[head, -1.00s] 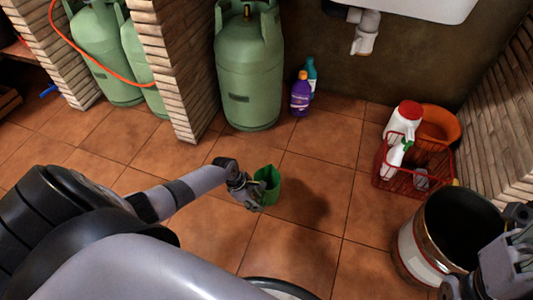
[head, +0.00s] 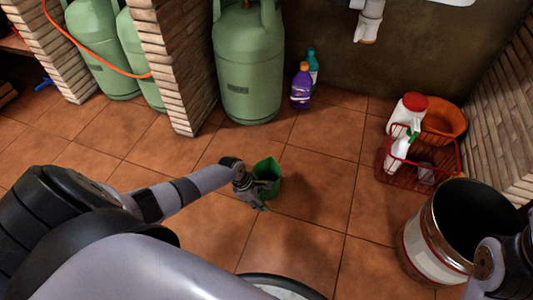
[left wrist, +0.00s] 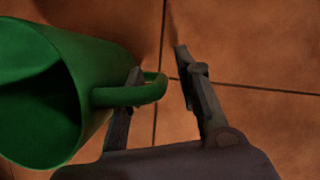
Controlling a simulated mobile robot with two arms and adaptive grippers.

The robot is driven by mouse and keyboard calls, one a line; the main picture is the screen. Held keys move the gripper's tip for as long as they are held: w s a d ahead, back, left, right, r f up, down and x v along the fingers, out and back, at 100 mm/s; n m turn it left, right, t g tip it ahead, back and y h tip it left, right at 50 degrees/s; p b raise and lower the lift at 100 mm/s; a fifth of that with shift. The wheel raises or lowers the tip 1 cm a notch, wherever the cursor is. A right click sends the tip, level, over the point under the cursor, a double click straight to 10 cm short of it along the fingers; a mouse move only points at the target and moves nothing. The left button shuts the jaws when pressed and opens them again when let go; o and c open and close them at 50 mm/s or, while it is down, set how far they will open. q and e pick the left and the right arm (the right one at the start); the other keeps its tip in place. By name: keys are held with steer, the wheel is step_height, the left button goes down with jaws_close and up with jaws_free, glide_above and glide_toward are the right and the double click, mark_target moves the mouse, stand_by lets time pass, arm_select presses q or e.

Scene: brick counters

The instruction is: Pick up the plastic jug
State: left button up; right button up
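The plastic jug is a green jug (head: 267,172) standing upright on the tiled floor. My left gripper (head: 257,205) is at its near side in the head view. In the left wrist view, the jug (left wrist: 95,60) fills the left side, with its handle (left wrist: 135,94) towards the gripper. The left gripper (left wrist: 157,60) is open there. The handle's outer end lies between the fingers, and the handle crosses one finger; contact cannot be told. Part of my right arm shows at the lower right edge, and its fingers cannot be made out.
A metal bucket (head: 422,250) stands at the right. Behind it are a red basket (head: 407,178) with a white bottle (head: 397,150) and an orange bowl (head: 444,122). A green gas cylinder (head: 248,75) and a purple bottle (head: 301,88) stand at the back. Floor around the jug is clear.

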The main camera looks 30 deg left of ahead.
arm_select(q)
jaws_close()
stand_by(0.7)
